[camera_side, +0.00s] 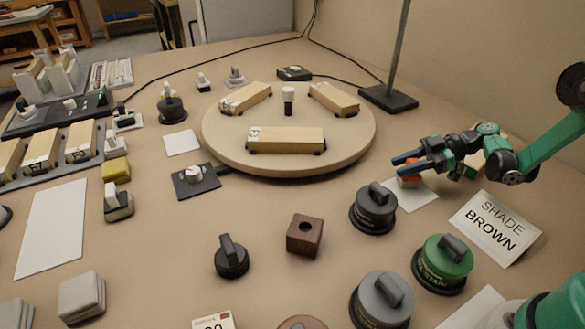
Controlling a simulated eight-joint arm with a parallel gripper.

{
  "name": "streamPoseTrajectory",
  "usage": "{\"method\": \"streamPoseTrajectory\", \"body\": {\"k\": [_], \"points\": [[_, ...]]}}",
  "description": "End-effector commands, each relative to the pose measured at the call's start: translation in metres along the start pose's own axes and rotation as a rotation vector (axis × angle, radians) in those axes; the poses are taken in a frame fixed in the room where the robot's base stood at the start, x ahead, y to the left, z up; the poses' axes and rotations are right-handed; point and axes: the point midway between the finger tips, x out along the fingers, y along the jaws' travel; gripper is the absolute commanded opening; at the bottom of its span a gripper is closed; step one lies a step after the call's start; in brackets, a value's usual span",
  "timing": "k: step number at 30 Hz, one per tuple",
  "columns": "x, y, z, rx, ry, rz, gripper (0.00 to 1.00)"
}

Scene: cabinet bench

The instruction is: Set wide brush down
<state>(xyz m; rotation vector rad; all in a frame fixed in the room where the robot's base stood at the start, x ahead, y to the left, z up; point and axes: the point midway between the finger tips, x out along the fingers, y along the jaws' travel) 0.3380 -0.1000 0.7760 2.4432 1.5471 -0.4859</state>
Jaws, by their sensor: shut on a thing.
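My gripper (404,164) is at the right of the bench, its two blue-tipped fingers pointing left. It is shut on a small orange-red thing (409,181) that shows just under the fingertips. I take this to be the wide brush, but its bristles and most of its shape are hidden by the fingers. It is over or on a white card (417,196) lying on the bench; I cannot tell whether it touches the card.
A dark-lidded can (374,208) stands close below the gripper, with a green-lidded can (443,262) and a "SHADE BROWN" sign (496,226) nearer. A round turntable (222,150) carries wooden blocks. A black stand (388,98) is behind.

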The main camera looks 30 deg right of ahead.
Motion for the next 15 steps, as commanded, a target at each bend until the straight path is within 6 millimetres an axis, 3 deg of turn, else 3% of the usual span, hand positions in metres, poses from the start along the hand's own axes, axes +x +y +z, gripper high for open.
{"method": "streamPoseTrajectory", "body": {"k": [10,15], "points": [[-0.001,0.0,-0.002,0.0,0.0,0.0,0.0],[-0.006,0.0,-0.014,0.0,0.0,0.0,0.0]]}}
